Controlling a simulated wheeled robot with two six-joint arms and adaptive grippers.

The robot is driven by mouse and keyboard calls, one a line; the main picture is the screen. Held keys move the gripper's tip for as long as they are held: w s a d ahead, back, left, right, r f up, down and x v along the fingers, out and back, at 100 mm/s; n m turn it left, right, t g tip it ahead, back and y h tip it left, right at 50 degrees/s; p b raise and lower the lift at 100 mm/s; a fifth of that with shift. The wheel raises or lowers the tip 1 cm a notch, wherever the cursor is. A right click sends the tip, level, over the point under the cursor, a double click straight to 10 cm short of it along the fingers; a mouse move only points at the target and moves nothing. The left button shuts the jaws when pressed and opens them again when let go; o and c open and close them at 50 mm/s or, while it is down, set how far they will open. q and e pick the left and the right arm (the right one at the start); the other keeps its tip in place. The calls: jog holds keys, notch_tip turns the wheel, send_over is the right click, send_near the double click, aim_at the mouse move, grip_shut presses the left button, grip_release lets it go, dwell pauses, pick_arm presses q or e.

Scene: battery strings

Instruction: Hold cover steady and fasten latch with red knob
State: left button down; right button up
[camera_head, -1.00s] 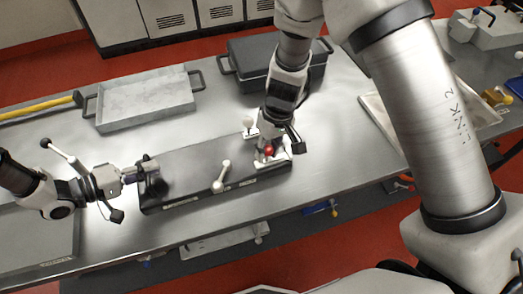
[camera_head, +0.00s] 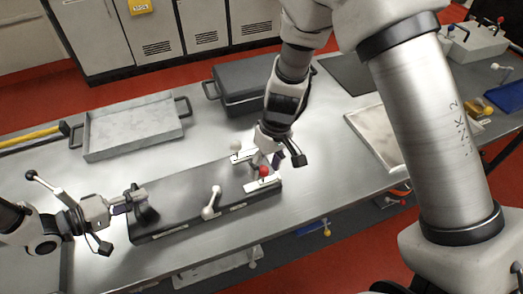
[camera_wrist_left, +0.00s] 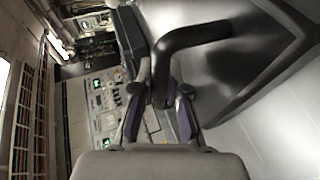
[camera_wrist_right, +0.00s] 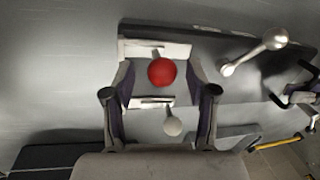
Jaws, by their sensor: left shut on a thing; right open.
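The cover (camera_head: 175,213) is a long dark panel lying on the steel table. My left gripper (camera_head: 138,206) is shut on the dark handle at its left end; the left wrist view shows this handle (camera_wrist_left: 190,38) between the fingers. The red knob (camera_head: 263,171) sits on a pale latch plate at the cover's right end. My right gripper (camera_head: 266,153) is open just above the latch. In the right wrist view the red knob (camera_wrist_right: 162,72) is between the spread fingers, with gaps on both sides. Whether the latch is fully engaged cannot be told.
A silver-knobbed lever (camera_head: 212,202) stands on the cover's front side, and a white knob (camera_head: 236,147) on the far side. A grey tray (camera_head: 135,130) and a dark lidded box (camera_head: 245,80) stand behind. A shallow pale tray (camera_head: 375,135) lies right.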

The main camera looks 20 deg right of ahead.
pick_arm(q)
jog(key=shift+s+f, duration=0.15)
jog(key=shift+f, duration=0.2)
jog(key=c, duration=1.4)
grip_release()
jog(key=shift+o, duration=1.4)
jog(key=shift+a, duration=0.1)
jog(key=shift+w+a, duration=0.1)
jog(key=shift+w, duration=0.2)
jog(key=shift+s+a+r, duration=0.1)
jog(key=shift+a+r, duration=0.1)
jog(key=v, duration=1.1)
jog(key=shift+a, duration=0.25)
pick_arm(e)
notch_tip(320, 180, up, 10)
jog(key=d, duration=0.2)
jog(key=shift+w+f, duration=0.15)
jog(key=shift+w, duration=0.1)
